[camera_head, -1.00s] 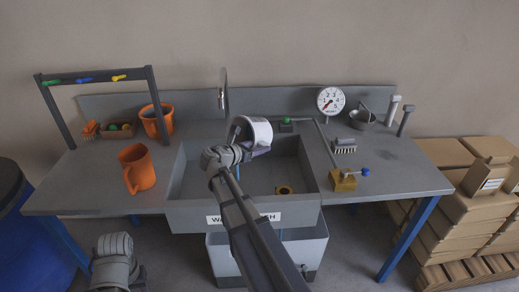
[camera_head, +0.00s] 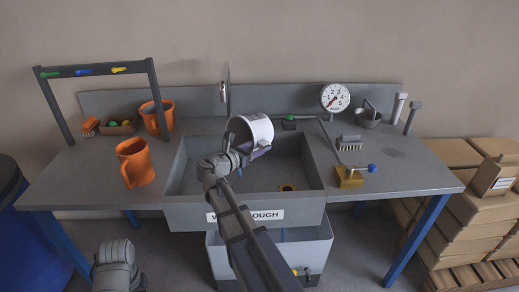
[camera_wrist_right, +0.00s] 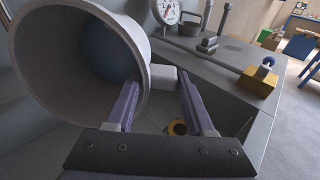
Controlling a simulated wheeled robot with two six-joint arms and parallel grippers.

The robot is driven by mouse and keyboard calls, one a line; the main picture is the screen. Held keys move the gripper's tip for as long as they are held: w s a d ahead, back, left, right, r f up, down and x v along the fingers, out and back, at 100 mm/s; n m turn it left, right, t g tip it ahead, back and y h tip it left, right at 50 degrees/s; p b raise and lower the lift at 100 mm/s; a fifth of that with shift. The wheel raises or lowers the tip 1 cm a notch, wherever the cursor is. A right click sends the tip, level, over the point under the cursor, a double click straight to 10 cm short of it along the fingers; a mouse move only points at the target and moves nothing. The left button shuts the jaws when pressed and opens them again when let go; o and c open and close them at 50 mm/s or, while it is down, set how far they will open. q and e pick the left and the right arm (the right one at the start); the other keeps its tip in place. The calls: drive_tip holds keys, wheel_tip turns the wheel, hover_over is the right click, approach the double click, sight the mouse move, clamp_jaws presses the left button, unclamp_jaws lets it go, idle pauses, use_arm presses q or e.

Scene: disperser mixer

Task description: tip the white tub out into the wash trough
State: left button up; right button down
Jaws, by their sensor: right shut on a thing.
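The white tub (camera_head: 259,129) is over the wash trough (camera_head: 195,215), in its back left part. It lies tilted well over on its side, its open mouth turned left. In the right wrist view the tub (camera_wrist_right: 140,45) shows its wide mouth and a bluish-grey inside; I cannot tell whether anything is in it. My right gripper (camera_head: 250,152) is shut on the tub's white handle (camera_wrist_right: 163,77), between the purple fingers in the right wrist view (camera_wrist_right: 160,95). Part of my left arm shows at the lower left, but its gripper cannot be seen.
A brass drain (camera_head: 287,187) lies in the trough floor. A brass valve (camera_head: 349,177), brush (camera_head: 349,143) and gauge (camera_head: 335,97) are right. Cartons (camera_head: 470,200) stand beyond.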

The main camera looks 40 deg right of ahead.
drive_tip(key=shift+s+a+f+t+h+b, duration=0.15)
drive_tip(key=shift+a+h+b, duration=0.4)
drive_tip(key=shift+b, duration=0.95)
drive_tip(key=shift+a+f+t+h+b, duration=0.25)
drive_tip(key=shift+h+b, duration=0.55)
drive_tip(key=shift+b, duration=0.65)
drive_tip(key=shift+s+a+f+t+h+b, duration=0.1)
drive_tip(key=shift+a+f+h+b, duration=0.35)
drive_tip(key=shift+b, duration=1.05)
drive_tip(key=shift+a+r+h, duration=0.1)
drive_tip(key=shift+r+h, duration=0.15)
drive_tip(key=shift+h, duration=0.05)
